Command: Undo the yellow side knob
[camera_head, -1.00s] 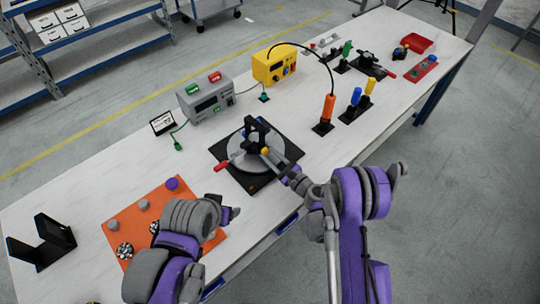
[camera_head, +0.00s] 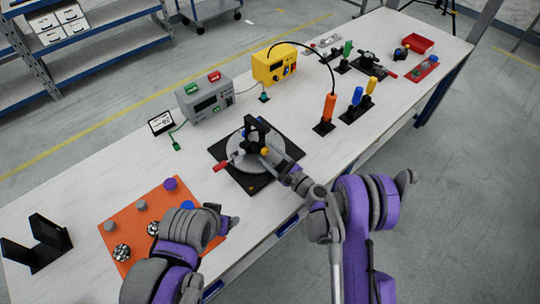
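A black fixture (camera_head: 256,132) with a round grey disc (camera_head: 238,152) stands on a black base plate (camera_head: 228,175) in the middle of the bench. A small yellow knob (camera_head: 264,151) shows on its side facing me, and a red handle (camera_head: 221,167) sticks out to the left. My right gripper (camera_head: 275,163) reaches in from the lower right, its tip close beside the yellow knob. I cannot tell whether it touches the knob or how its fingers stand. My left gripper (camera_head: 233,222) is low at the right edge of the orange mat, its fingers too small to read.
The orange mat (camera_head: 160,200) holds a purple knob, a blue piece and several round parts. A black stand (camera_head: 38,245) is at far left. Grey (camera_head: 206,100) and yellow (camera_head: 275,66) instrument boxes stand behind. An orange-handled tool (camera_head: 329,107) is to the right.

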